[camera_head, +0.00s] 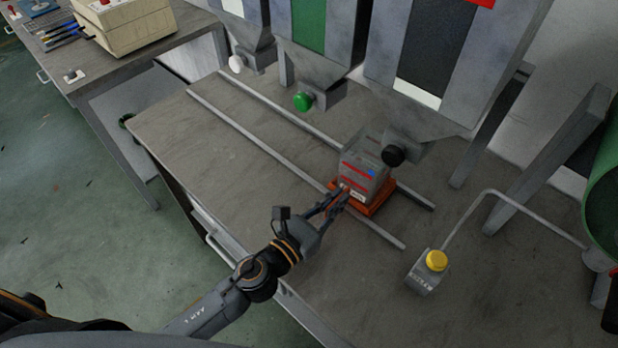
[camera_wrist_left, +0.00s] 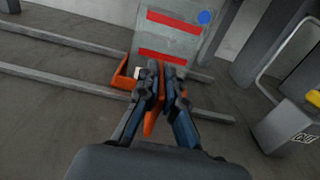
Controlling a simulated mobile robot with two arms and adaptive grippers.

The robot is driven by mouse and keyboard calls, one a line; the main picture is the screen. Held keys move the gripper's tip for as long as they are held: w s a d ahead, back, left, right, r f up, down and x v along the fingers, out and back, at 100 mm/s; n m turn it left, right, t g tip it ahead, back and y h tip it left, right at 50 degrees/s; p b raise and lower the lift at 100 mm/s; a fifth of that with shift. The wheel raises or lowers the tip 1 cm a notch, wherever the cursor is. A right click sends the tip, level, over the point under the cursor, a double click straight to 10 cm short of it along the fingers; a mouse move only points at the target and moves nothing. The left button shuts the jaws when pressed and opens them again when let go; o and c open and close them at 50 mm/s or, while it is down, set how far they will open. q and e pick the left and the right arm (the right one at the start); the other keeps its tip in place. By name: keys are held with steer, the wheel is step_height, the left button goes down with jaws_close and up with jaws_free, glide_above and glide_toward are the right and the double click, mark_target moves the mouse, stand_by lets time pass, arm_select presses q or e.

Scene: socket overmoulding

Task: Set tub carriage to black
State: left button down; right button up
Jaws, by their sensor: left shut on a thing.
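The tub (camera_head: 364,162), a grey box with red stripes and a blue dot, sits on the orange carriage (camera_head: 377,207). The carriage is on two metal rails, close to the hopper spout with the black knob (camera_head: 393,155). I cannot tell if tub and spout line up exactly. My left gripper (camera_head: 343,194) is at the carriage's near side. In the left wrist view the fingers (camera_wrist_left: 162,92) are shut on an orange part of the carriage (camera_wrist_left: 121,76), with the tub (camera_wrist_left: 176,38) just beyond. The fingers hide part of the carriage. My right gripper is not in view.
Hopper spouts with a green knob (camera_head: 303,101) and a white knob (camera_head: 236,64) stand left along the rails (camera_head: 262,139). A grey box with a yellow button (camera_head: 436,261) stands right of the rails. The rails left of the carriage are clear.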

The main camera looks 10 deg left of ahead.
arm_select(q)
steer(key=s+d, duration=0.1)
steer(key=d, duration=0.1)
steer(key=s+d, duration=0.1)
steer(key=d, duration=0.1)
steer(key=s+d, duration=0.1)
steer(key=d, duration=0.1)
steer(key=shift+s+d, duration=0.15)
steer(key=shift+s, duration=0.25)
steer(key=c, duration=1.5)
jaws_free()
steer(key=shift+d, duration=0.15)
steer(key=v, duration=1.2)
